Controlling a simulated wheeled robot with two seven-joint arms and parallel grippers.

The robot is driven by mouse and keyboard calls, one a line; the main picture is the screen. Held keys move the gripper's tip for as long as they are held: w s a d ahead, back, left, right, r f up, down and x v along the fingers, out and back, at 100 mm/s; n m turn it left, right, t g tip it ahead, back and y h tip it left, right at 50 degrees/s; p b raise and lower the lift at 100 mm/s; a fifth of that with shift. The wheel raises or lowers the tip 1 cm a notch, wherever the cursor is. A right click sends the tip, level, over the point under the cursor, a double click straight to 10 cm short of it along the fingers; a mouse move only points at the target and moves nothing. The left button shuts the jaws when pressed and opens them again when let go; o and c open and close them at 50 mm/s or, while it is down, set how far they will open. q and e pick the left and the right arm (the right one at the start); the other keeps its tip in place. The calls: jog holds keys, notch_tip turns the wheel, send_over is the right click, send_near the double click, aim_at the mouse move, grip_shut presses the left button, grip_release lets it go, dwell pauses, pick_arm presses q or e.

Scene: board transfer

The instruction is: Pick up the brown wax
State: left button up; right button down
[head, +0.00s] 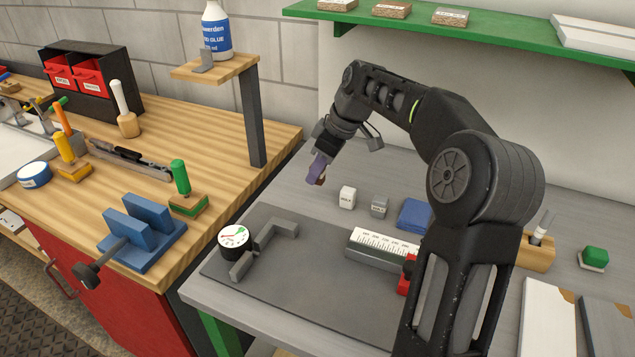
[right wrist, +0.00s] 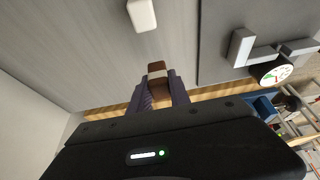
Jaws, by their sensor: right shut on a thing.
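The brown wax (right wrist: 156,66) is a small brown block with a pale band, between the purple fingertips of my right gripper (right wrist: 158,88) in the right wrist view. In the head view the right gripper (head: 317,172) is above the back left of the grey table, and a bit of the brown wax (head: 322,180) shows at its tips. The right gripper is shut on the wax. The fingers hide part of the wax. I cannot tell for sure how far it is off the table. My left gripper is not in view.
A white block (head: 347,197) and a grey block (head: 379,208) stand on the grey table, right of the gripper. A blue block (head: 413,214), a ruler piece (head: 383,244) and a dial gauge (head: 234,238) are nearby.

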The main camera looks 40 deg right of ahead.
notch_tip(320, 180, up, 6)
jog(key=shift+f, duration=0.25)
dwell(0.4)
jog(key=c, duration=1.8)
grip_release()
grip_shut()
